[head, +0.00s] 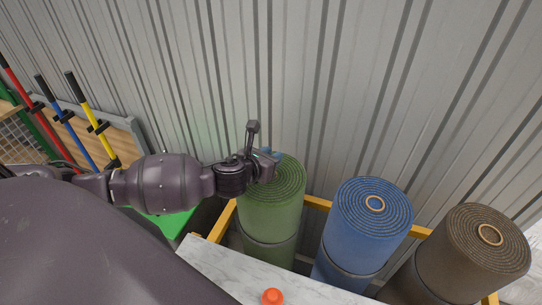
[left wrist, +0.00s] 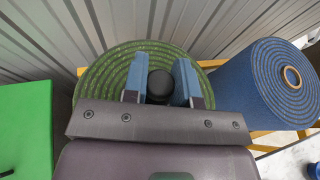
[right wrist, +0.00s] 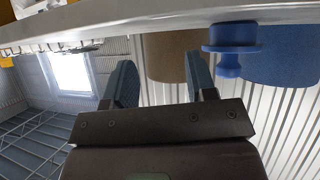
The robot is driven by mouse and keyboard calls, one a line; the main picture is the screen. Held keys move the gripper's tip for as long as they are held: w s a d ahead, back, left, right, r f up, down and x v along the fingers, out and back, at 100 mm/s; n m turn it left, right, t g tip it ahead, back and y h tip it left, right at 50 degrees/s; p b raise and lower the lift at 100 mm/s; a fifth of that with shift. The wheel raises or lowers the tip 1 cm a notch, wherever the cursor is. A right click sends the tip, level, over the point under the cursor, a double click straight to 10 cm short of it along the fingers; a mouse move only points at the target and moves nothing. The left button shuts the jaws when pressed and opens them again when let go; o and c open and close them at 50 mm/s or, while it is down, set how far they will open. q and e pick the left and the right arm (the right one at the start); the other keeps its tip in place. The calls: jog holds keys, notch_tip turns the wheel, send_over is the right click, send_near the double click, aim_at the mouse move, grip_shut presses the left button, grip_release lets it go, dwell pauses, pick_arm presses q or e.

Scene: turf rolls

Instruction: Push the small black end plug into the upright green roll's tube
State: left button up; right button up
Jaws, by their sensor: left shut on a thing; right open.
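The upright green roll (head: 270,212) stands at the left of the rolls by the wall; its spiral top also shows in the left wrist view (left wrist: 110,72). My left gripper (head: 266,166) is over the roll's top, coming in from the left. In the left wrist view its blue fingers are shut on the small black end plug (left wrist: 161,86), which lies over the middle of the spiral. The tube's mouth is hidden, and I cannot tell whether the plug touches it. My right gripper (right wrist: 160,88) is open and empty, away from the green roll.
A blue roll (head: 368,222) and a brown roll (head: 470,255) stand to the right within a yellow frame (head: 318,203). A marble counter (head: 225,268) in front carries an orange plug (head: 272,297). A blue plug (right wrist: 230,50) shows near my right gripper. The corrugated wall is close behind.

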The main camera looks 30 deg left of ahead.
pick_arm(q)
jog(key=shift+p, duration=0.3)
pick_arm(e)
jog(key=shift+r, duration=0.3)
jog(key=shift+s, duration=0.2)
pick_arm(q)
jog(key=shift+p, duration=0.4)
pick_arm(e)
jog(key=shift+w+r, duration=0.2)
jog(key=shift+r, duration=0.15)
pick_arm(q)
jog(key=shift+p, duration=0.4)
pick_arm(e)
jog(key=shift+s+r, duration=0.1)
jog(key=shift+r, duration=0.25)
pick_arm(q)
jog(key=shift+f, duration=0.3)
pick_arm(e)
jog(key=shift+s+f, duration=0.1)
jog(key=shift+f, duration=0.1)
pick_arm(q)
jog(key=shift+f+b, duration=0.45)
jog(key=shift+f, duration=0.15)
pick_arm(e)
jog(key=shift+w+f, duration=0.2)
